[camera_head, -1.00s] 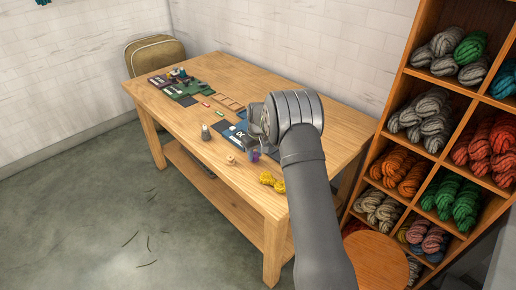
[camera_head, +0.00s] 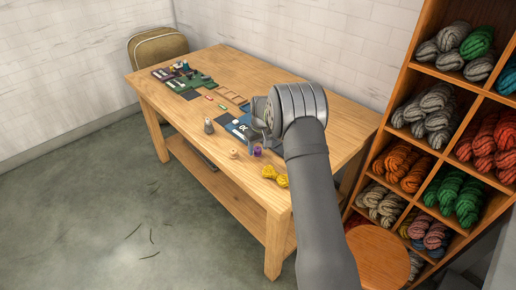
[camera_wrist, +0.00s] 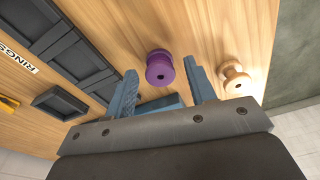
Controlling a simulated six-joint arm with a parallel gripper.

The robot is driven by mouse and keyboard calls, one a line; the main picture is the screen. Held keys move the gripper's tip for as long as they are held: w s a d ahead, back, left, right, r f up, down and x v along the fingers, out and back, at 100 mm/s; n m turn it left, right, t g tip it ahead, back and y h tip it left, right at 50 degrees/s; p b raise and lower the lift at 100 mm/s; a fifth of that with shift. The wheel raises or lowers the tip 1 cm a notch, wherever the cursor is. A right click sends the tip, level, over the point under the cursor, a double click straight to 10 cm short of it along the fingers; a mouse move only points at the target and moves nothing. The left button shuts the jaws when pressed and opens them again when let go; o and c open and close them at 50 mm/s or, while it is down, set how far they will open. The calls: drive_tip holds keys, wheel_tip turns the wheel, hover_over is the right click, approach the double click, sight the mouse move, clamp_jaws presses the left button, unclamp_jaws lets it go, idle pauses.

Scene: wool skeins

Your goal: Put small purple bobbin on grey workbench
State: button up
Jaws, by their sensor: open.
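The small purple bobbin (camera_head: 257,152) stands on the wooden workbench (camera_head: 190,135), near its front edge. In the wrist view the purple bobbin (camera_wrist: 159,72) lies between the finger tips. My gripper (camera_wrist: 161,66) is open, with one blue-grey finger on each side of the bobbin and bare wood showing between. It holds nothing. In the head view my arm hides much of the gripper. The workbench top looks like brown wood; I see no grey bench.
A pale wooden spool (camera_wrist: 236,80) stands just right of the right finger. A dark compartment tray (camera_wrist: 72,52) lies to the left. Yellow skeins (camera_head: 274,175) lie nearby. A shelf of wool (camera_head: 425,120) stands at the right.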

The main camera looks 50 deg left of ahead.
sight(259, 157)
wheel_tip(259, 157, up, 16)
drive_tip(key=d, duration=0.1)
drive_tip(key=shift+s+d+f, duration=0.15)
drive_tip(key=shift+s+f, duration=0.05)
drive_tip(key=shift+s, duration=0.15)
drive_tip(key=shift+o, duration=0.5)
drive_tip(key=shift+d+r, duration=0.1)
drive_tip(key=shift+r, duration=0.5)
drive_tip(key=shift+s, duration=0.1)
